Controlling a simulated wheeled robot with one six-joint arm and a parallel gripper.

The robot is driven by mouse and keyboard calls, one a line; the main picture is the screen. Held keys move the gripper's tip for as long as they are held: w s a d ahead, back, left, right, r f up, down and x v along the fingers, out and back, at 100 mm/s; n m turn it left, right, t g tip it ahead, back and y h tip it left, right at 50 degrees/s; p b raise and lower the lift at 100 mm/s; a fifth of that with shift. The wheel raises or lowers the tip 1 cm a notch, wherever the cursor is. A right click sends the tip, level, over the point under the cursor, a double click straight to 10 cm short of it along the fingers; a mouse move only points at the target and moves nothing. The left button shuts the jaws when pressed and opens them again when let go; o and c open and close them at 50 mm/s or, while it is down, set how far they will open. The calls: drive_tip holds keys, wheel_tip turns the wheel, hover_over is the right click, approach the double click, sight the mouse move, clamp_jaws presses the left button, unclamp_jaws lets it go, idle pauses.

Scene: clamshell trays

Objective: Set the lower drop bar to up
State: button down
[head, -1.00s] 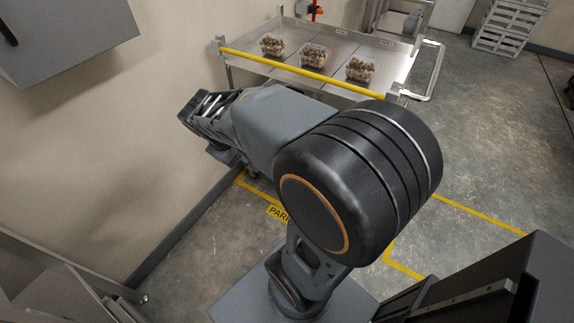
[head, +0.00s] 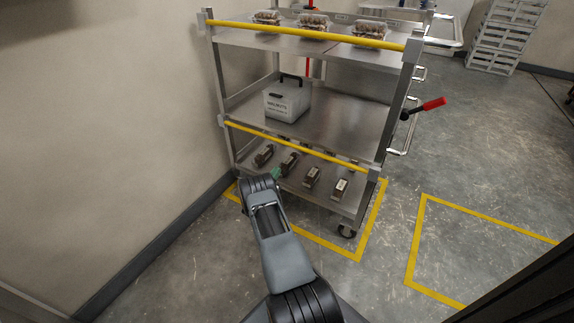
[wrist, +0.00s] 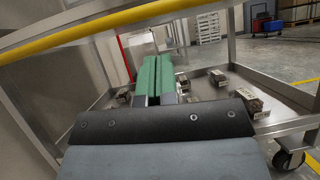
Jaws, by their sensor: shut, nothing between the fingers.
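The lower drop bar (head: 295,145) is yellow and spans the front of the cart from left post to right post, above the bottom shelf and below the middle shelf's level. A yellow bar (wrist: 110,22) also crosses the top of the wrist view, sloping up to the right. My gripper (head: 275,173) is in front of the bottom shelf, below the lower bar's left half. In the wrist view its green fingers (wrist: 155,72) are shut together with nothing between them, below the yellow bar. I cannot tell whether they touch the bar.
The upper yellow bar (head: 300,34) spans the top shelf, where clamshell trays (head: 312,22) stand. A lidded box (head: 287,100) is on the middle shelf (head: 345,122). Several small dark blocks (head: 311,178) are on the bottom shelf. The wall is close at left.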

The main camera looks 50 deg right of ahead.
sight(288, 144)
wheel_tip(288, 144, down, 4)
drive_tip(key=n+t, duration=0.2)
drive_tip(key=w+d+r+t+b, duration=0.1)
drive_tip(key=d+r+b, duration=0.3)
drive_tip(key=d+r, duration=0.4)
drive_tip(key=shift+w+d+r, duration=0.15)
drive_tip(key=shift+w+r, duration=0.05)
drive_tip(key=shift+w, duration=0.25)
